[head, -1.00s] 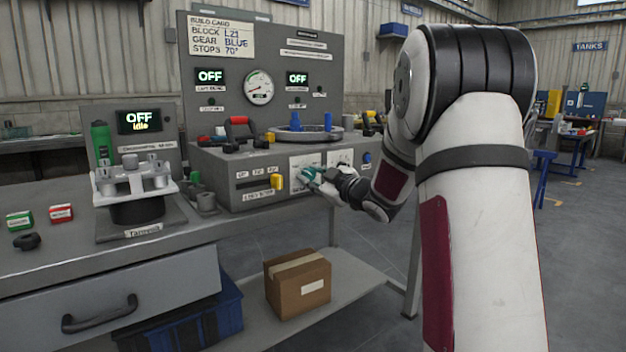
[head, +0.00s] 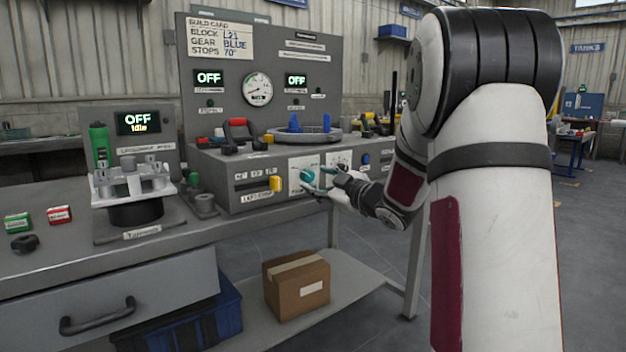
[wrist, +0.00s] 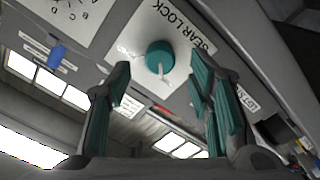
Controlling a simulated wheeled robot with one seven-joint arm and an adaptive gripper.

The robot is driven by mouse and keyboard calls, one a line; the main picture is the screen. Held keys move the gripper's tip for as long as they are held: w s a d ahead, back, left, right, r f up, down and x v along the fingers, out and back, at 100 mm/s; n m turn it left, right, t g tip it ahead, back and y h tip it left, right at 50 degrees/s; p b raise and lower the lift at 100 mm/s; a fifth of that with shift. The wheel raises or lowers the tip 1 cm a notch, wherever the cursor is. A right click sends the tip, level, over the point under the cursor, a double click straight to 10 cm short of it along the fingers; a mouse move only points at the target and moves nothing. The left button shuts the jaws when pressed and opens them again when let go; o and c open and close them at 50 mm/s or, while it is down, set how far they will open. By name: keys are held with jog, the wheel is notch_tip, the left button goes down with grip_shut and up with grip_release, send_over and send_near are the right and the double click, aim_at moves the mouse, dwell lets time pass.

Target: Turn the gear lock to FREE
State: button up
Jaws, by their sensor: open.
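The gear lock is a round teal knob (wrist: 160,56) with a pale pointer on a white plate (wrist: 140,38) lettered GEAR LOCK, seen turned over in the wrist view. The pointer aims toward the bottom of that picture, slightly right. The small position words are too blurred to read. In the head view the knob (head: 307,175) sits on the front of the grey console. My gripper (wrist: 160,82) is open and empty, its teal-padded fingers on either side of the knob in the picture, seemingly short of it. In the head view my gripper (head: 324,180) is just right of the knob.
Left of the knob is a slider with a yellow handle (head: 276,184). Right of it is another white dial plate (head: 339,160), then a blue knob (head: 366,159). A ring fixture with blue posts (head: 326,122) stands on the console top. A cardboard box (head: 297,284) is on the lower shelf.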

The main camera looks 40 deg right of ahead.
jog(key=s, duration=0.8)
jog(key=shift+s+d, duration=0.15)
jog(key=s+a+f+m+g, duration=0.35)
jog(key=s+a+g, duration=0.25)
jog(key=s+a, duration=0.5)
jog(key=s+a+f+m+g, duration=0.2)
jog(key=s+a+f+g, duration=0.35)
jog(key=s, duration=0.85)
jog(key=s+a+f+m+g, duration=0.25)
jog(key=s+a+g, duration=0.35)
jog(key=s+a, duration=0.65)
notch_tip(320, 180, up, 40)
jog(key=d+t+p, duration=0.1)
jog(key=t+p, duration=0.2)
jog(key=p, duration=3.4)
jog(key=shift+t+h, duration=0.3)
jog(key=shift+t, duration=0.05)
